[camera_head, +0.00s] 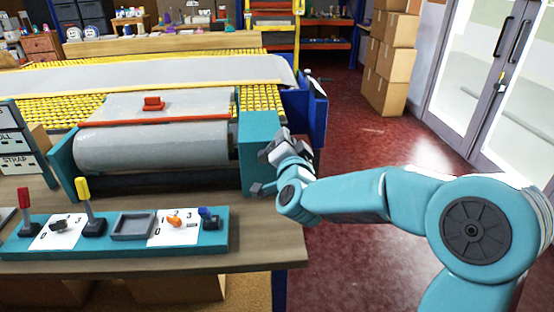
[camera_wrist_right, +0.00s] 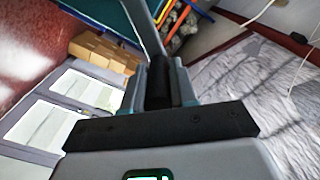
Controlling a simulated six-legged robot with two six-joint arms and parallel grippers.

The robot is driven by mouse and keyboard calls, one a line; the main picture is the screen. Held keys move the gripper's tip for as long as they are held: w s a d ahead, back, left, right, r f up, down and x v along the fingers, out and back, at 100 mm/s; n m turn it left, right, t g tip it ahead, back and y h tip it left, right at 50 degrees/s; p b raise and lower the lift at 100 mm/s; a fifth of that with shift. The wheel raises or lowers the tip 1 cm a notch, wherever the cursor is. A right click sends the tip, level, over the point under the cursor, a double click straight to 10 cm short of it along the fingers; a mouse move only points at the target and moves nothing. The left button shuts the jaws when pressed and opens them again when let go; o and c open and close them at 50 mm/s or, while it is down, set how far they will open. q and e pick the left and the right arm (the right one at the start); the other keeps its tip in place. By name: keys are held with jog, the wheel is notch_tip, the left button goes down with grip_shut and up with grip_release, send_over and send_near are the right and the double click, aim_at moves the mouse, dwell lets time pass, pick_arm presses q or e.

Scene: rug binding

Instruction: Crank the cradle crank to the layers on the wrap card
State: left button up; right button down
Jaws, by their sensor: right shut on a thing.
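A grey roll (camera_head: 150,146) lies in the teal cradle (camera_head: 259,150) on the bench. My right gripper (camera_head: 268,170) is at the cradle's right end, where the crank is; the arm mostly hides the crank in the head view. In the right wrist view the gripper is shut on the crank's black handle (camera_wrist_right: 159,88), and a grey crank arm (camera_wrist_right: 146,30) runs up from it. A partly cut-off board (camera_head: 18,140) at the left edge shows the word STRAP; I cannot tell whether it is the wrap card. My left gripper is not in view.
A teal panel (camera_head: 120,250) in front carries a red lever (camera_head: 25,205), a yellow lever (camera_head: 86,200), an orange knob (camera_head: 174,221) and a blue switch (camera_head: 208,215). A red clip-like piece (camera_head: 153,103) sits on the roll's sheet. Boxes (camera_head: 392,60) stand beyond open red floor.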

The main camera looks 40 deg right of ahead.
jog(key=s+d+f+m+b, duration=0.2)
jog(key=f+m+b, duration=0.4)
jog(key=b, duration=1)
jog(key=shift+d+f+m, duration=0.4)
jog(key=shift+d+m, duration=0.2)
jog(key=shift+m, duration=1.3)
jog(key=c, duration=0.9)
grip_release()
jog(key=shift+s+r, duration=0.15)
jog(key=p+v, duration=0.3)
jog(key=v, duration=1.3)
jog(key=shift+a, duration=0.2)
